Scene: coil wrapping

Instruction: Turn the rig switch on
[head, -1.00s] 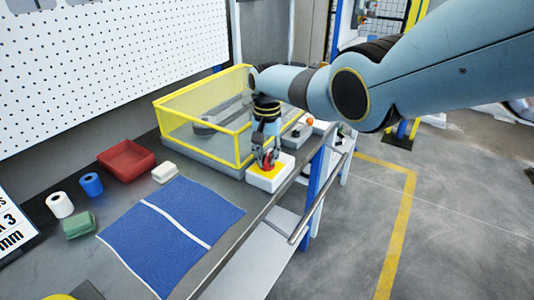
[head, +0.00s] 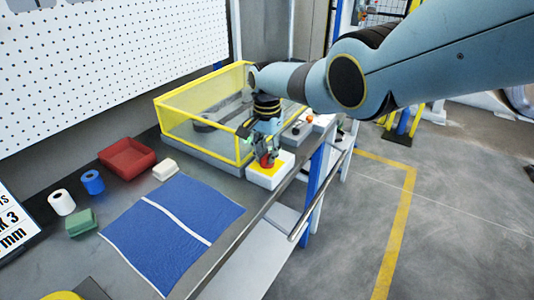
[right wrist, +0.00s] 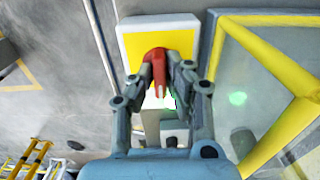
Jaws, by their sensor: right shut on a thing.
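The rig switch is a white box (head: 259,178) with a yellow top plate and a red knob (head: 266,160). It stands on the bench at the front right corner of the yellow-framed guard. My right gripper (head: 267,156) points down over it, its fingers shut on the red knob. In the right wrist view the two fingertips close on the red knob (right wrist: 159,68) from both sides, with the yellow plate (right wrist: 178,42) behind it. The fingers partly hide the knob. My left gripper is not in view.
The clear-walled guard with a yellow frame (head: 196,96) stands close left of the switch. A blue mat (head: 180,222), a red tray (head: 127,158), white (head: 61,202) and blue (head: 92,182) rolls and a green block (head: 81,222) lie on the bench. The bench edge runs just right of the switch.

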